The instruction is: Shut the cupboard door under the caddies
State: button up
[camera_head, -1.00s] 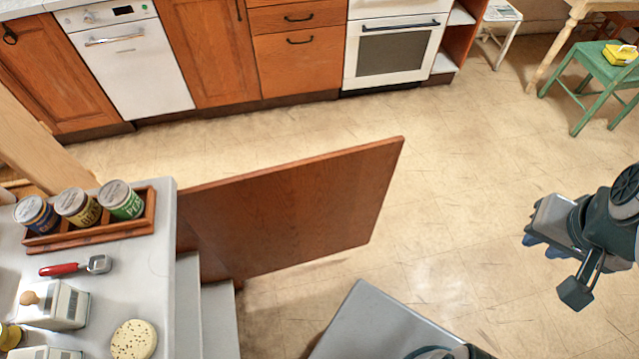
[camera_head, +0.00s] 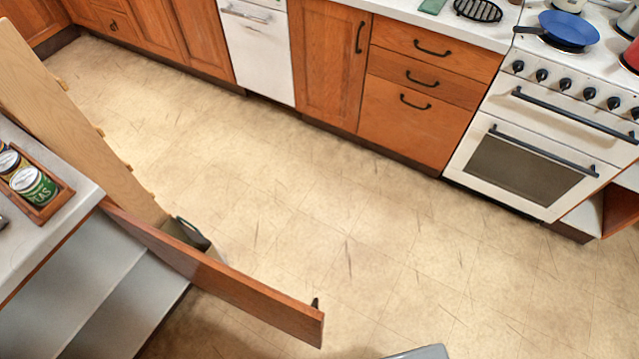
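The brown wooden cupboard door (camera_head: 215,274) stands wide open from the end of the left counter and juts out over the floor. I see mainly its top edge and a strip of its face, with a small dark handle (camera_head: 315,303) near its free end. The open cupboard (camera_head: 75,290) shows pale grey shelves to the left of the door. A wooden caddy (camera_head: 62,197) holding tins, one green and marked PEAS, sits on the counter above, cut off by the left edge. My gripper is not in view.
A pale wooden plank piece (camera_head: 75,115) leans behind the counter. A dark-rimmed object (camera_head: 193,233) stands behind the door, partly hidden. Far cabinets (camera_head: 330,60) and a white stove (camera_head: 530,155) line the back. The floor (camera_head: 350,250) between is clear.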

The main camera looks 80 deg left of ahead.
aim_at(304, 322)
jog(key=i, duration=1.4)
jog(key=u, duration=2.45)
jog(key=i, duration=1.15)
jog(key=u, duration=3.15)
